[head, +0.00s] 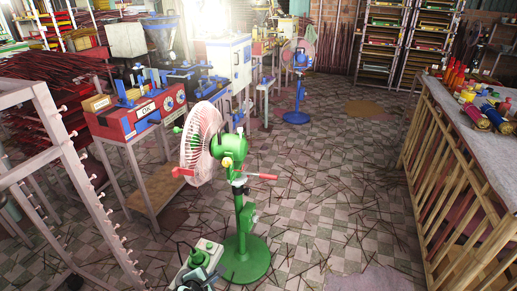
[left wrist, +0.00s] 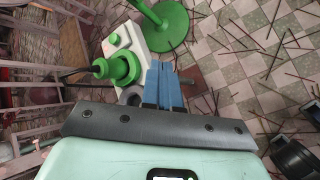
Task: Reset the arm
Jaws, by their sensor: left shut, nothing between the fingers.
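My left gripper (left wrist: 164,68) shows in the left wrist view, its two blue fingers side by side and shut with nothing between them. The fingers lie in front of a white and green device (left wrist: 122,45) on the floor; I cannot tell whether they touch it. The same device (head: 203,256) shows at the bottom of the head view, partly cut off.
A green pedestal fan (head: 246,225) stands just beyond the device, its round base (left wrist: 172,25) beside it. A red machine (head: 140,118) is on a stand at left, near a metal rack (head: 75,165). A slatted table (head: 450,165) stands at right. Thin sticks litter the tiled floor (head: 335,200).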

